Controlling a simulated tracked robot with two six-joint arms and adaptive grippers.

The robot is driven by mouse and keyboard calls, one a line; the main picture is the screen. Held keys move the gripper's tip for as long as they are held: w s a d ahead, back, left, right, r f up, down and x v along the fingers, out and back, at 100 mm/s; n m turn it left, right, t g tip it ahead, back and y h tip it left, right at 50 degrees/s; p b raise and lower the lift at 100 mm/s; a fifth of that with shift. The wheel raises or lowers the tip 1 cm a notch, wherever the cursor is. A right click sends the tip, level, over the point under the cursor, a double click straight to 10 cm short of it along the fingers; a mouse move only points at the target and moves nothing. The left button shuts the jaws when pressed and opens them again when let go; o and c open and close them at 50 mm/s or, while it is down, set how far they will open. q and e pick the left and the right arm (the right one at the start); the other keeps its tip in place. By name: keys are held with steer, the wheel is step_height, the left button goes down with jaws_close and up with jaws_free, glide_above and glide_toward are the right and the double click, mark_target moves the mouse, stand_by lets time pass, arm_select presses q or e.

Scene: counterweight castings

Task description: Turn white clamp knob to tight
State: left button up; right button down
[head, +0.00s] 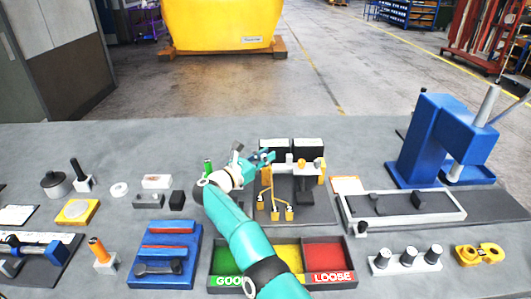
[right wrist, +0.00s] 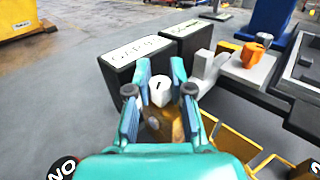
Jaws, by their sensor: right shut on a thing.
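The white clamp knob (right wrist: 161,91), with a short dark mark on its top, sits between the fingers of my right gripper (right wrist: 158,104) in the right wrist view. The teal fingers are shut on its sides. In the head view my right gripper (head: 268,157) reaches to the fixture at the middle of the table and hides the knob. An orange knob (right wrist: 252,54) stands on the pale fixture bar to the right; it also shows in the head view (head: 301,163). My left gripper is not in view.
Two black blocks with white labels (right wrist: 135,62) stand just behind the knob. Yellow pieces (head: 261,214) hang in front of the fixture. A green, yellow and red tray (head: 350,275) lies under my right arm. A blue press (head: 420,140) stands at right.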

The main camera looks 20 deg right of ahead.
steer(key=shift+a+f, duration=0.25)
steer(key=shift+a, duration=0.05)
steer(key=c, duration=1)
jaws_free()
steer(key=shift+d, duration=0.1)
